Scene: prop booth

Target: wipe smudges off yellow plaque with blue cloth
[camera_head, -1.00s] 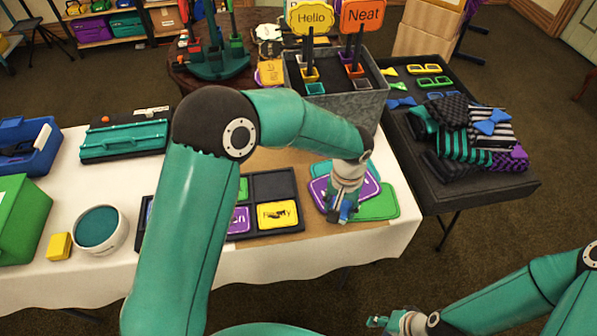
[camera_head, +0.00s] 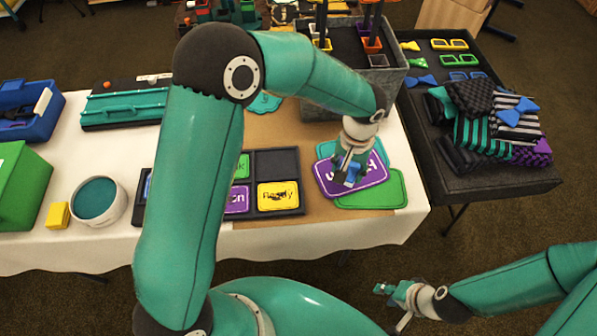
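The yellow plaque (camera_head: 287,201) lies in the right front compartment of a black divided tray (camera_head: 303,170), with dark smudges over its lettering. My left gripper (camera_head: 348,175) is to the right of it, over a purple plaque (camera_head: 373,177). It appears shut on a small blue cloth (camera_head: 353,171); the fingers partly hide the cloth, and I cannot tell whether it touches the purple plaque. My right gripper (camera_head: 392,303) is open and empty, low in front of the table. My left arm hides the left part of the tray.
A green plaque (camera_head: 385,193) lies partly under the purple one. A white tub (camera_head: 119,205) and yellow sponge (camera_head: 57,216) stand at the left. A metal bin (camera_head: 398,86) stands behind. A dark side table (camera_head: 440,185) with folded fabrics is at the right.

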